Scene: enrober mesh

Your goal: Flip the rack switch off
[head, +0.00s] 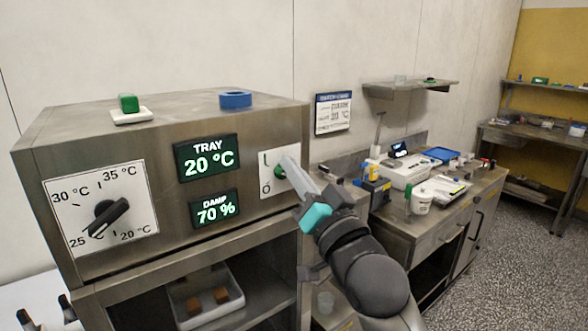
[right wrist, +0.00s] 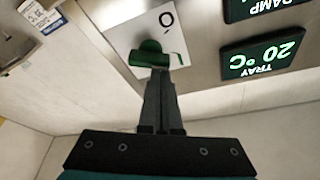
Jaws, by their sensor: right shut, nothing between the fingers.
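The rack switch (head: 280,171) is a green knob on a white plate (head: 267,188) marked "I" above and "O" below, on the front of the steel cabinet. My right gripper (head: 287,165) is shut and empty, with its fingertips at the switch and partly covering it in the head view. In the right wrist view the switch (right wrist: 150,54) shows as a green lever just beyond the closed fingertips (right wrist: 158,72). They look close to touching, but contact is not certain. Which mark the switch points to is hard to tell. My left gripper is not in view.
A cluttered bench (head: 400,212) stands to the right.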

